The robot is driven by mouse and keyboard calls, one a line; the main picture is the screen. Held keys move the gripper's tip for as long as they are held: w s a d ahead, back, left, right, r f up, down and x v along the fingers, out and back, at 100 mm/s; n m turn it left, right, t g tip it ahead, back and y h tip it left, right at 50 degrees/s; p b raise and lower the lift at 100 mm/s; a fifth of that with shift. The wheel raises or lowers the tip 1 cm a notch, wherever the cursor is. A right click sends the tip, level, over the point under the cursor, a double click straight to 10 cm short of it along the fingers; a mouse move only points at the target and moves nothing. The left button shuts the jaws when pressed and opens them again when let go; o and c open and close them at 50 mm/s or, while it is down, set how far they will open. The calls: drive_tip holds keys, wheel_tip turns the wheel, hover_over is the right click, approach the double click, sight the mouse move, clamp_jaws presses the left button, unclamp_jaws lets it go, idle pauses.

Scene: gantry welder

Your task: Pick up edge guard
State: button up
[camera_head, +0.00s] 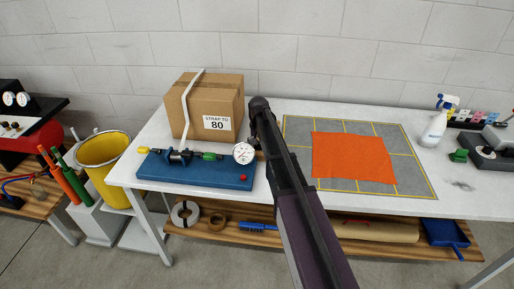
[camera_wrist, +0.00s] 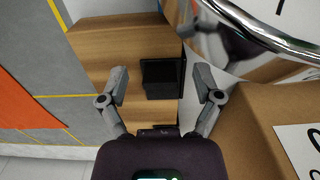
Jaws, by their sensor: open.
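A black angular piece (camera_wrist: 160,76), which looks like the edge guard, lies on a wood-grain surface (camera_wrist: 105,42) in the wrist view. My gripper (camera_wrist: 161,84) is open, with one finger to each side of the black piece in the picture. I cannot tell how far below the fingertips it is. No contact shows. In the head view my gripper (camera_head: 258,104) is beside the right side of the cardboard box (camera_head: 222,97), and my arm hides what lies behind it. The edge guard does not show there.
The box, with a strap over it, stands behind a blue strap tool (camera_head: 205,174) with a dial gauge (camera_head: 244,153). The gauge's chrome rim (camera_wrist: 262,36) is close in the wrist view. An orange cloth (camera_head: 345,158) lies on a grey mat (camera_head: 415,175) to the right.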

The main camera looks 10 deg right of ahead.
drive_tip(key=c, duration=1)
drive_tip(key=shift+c, duration=0.2)
drive_tip(key=shift+r, duration=0.15)
wheel_tip(320, 180, up, 10)
drive_tip(key=p, duration=1)
wheel_tip(320, 180, up, 6)
drive_tip(key=p, duration=0.6)
idle(0.5)
